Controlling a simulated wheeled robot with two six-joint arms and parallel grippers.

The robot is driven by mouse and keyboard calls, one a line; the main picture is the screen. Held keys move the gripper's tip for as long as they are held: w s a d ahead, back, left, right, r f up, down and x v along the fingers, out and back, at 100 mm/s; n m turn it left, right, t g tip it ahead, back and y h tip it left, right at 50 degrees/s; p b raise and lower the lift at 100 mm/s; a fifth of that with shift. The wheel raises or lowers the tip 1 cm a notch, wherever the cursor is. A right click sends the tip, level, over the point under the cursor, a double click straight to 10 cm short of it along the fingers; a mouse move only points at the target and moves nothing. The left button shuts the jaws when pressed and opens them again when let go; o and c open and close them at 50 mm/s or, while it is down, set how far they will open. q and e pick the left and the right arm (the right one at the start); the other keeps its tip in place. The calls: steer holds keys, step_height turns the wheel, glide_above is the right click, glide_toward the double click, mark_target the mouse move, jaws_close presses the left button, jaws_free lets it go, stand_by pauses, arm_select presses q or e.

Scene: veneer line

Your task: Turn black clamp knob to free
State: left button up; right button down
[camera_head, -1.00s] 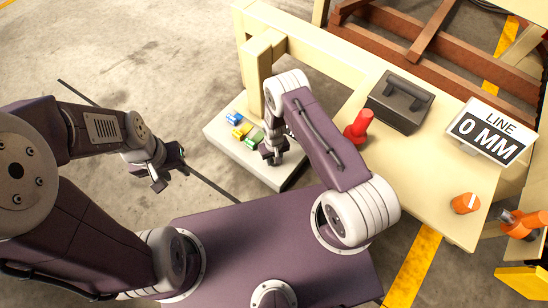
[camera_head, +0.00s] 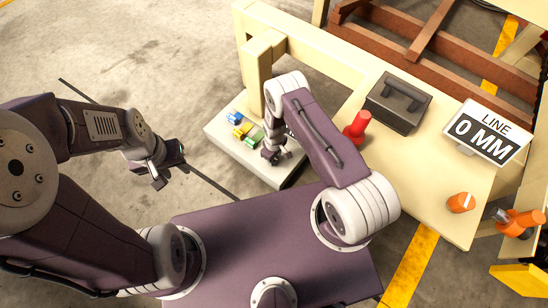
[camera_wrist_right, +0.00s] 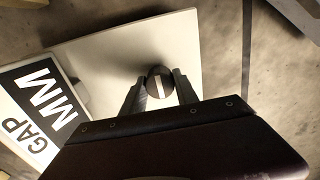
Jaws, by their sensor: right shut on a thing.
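The black clamp knob (camera_wrist_right: 158,84) is a dark round knob with a white stripe on its face. It shows in the right wrist view above a pale slab. My right gripper (camera_wrist_right: 158,88) has one finger on each side of it and is shut on it. In the head view my right gripper (camera_head: 274,156) is low over the right part of the pale slab (camera_head: 265,176), and the knob is hidden there by the gripper. My left gripper (camera_head: 170,172) hangs over the floor left of the slab. Whether its jaws are open is unclear.
Blue, yellow and green pieces (camera_head: 243,131) lie on the slab left of my right gripper. A cream post (camera_head: 257,75) rises behind. The bench holds a red object (camera_head: 356,127), a dark box (camera_head: 398,101), a "LINE 0 MM" sign (camera_head: 487,132) and an orange knob (camera_head: 461,202). A "GAP MM" sign (camera_wrist_right: 35,115) stands close.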

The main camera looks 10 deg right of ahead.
stand_by(0.3)
steer(key=c, duration=0.9)
jaws_free()
steer(key=shift+c, duration=0.2)
step_height(320, 180, up, 9)
steer(key=p, duration=0.5)
steer(key=shift+p, duration=0.4)
